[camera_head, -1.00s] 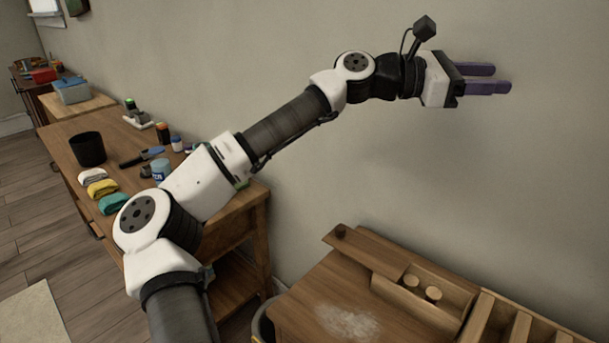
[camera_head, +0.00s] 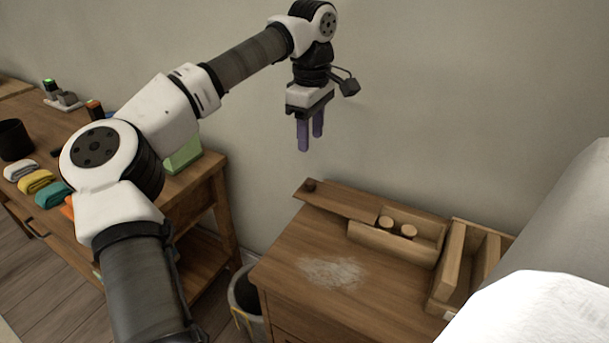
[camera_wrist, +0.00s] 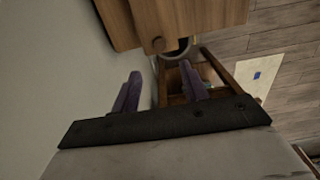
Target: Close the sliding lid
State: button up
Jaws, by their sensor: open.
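The sliding lid (camera_head: 343,202) is a flat wooden board with a small dark knob (camera_head: 310,186) near its left end. It sticks out to the left of a wooden box (camera_head: 378,241) on a wooden cabinet. The right part of the box is open, and two round wooden pieces (camera_head: 397,227) show inside. My gripper (camera_head: 311,142) points down, open and empty, in the air above the lid's left end and clear of it. In the wrist view, its purple fingers (camera_wrist: 158,95) are apart with nothing between them.
A wooden divided tray (camera_head: 452,262) stands right of the box. A pale dusty patch (camera_head: 333,272) lies on the cabinet top (camera_head: 290,248). A bin (camera_head: 246,300) stands between the cabinet and the workbench (camera_head: 196,181). A white and grey shape (camera_head: 535,305) fills the lower right.

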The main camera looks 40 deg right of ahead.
aim_at(310, 181)
notch_tip(310, 181, down, 11)
jog(key=shift+f, duration=0.1)
dwell(0.3)
grip_shut()
